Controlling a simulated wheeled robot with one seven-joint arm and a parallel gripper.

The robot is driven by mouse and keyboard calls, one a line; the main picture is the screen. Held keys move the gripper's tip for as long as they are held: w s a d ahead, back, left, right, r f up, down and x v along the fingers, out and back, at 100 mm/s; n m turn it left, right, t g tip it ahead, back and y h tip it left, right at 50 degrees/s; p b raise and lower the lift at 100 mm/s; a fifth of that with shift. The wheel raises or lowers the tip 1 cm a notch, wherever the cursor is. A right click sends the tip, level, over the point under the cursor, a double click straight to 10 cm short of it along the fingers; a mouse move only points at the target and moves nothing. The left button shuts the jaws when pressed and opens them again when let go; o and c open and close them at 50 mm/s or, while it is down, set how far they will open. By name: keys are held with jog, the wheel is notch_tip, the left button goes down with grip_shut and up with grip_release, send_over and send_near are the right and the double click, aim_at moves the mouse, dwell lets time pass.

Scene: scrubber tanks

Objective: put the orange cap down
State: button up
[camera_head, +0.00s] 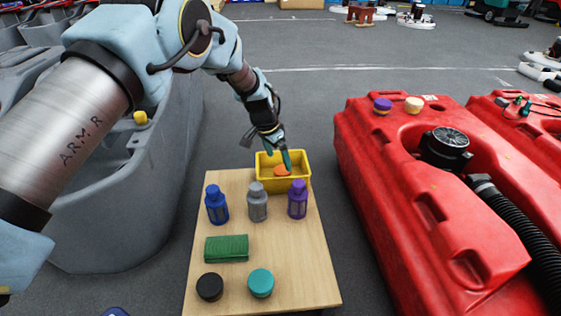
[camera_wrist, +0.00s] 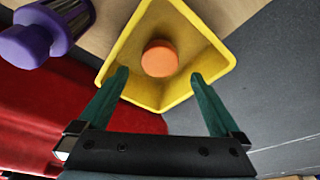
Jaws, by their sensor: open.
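The orange cap (camera_head: 282,170) lies inside the yellow bin (camera_head: 305,163) at the far end of the wooden table. In the wrist view the orange cap (camera_wrist: 160,58) rests on the floor of the yellow bin (camera_wrist: 205,45), apart from its walls. My gripper (camera_head: 277,158) is at the bin, above or partly within its opening. In the wrist view its two green fingers (camera_wrist: 160,82) are spread wide with nothing between them. The cap lies beyond the fingertips and does not touch them.
Blue (camera_head: 216,205), grey (camera_head: 257,203) and purple (camera_head: 297,200) bottles stand just in front of the bin. A red tank (camera_head: 400,200) stands right.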

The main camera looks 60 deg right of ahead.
jog(key=p+v, duration=0.2)
jog(key=v, duration=0.5)
dwell(0.4)
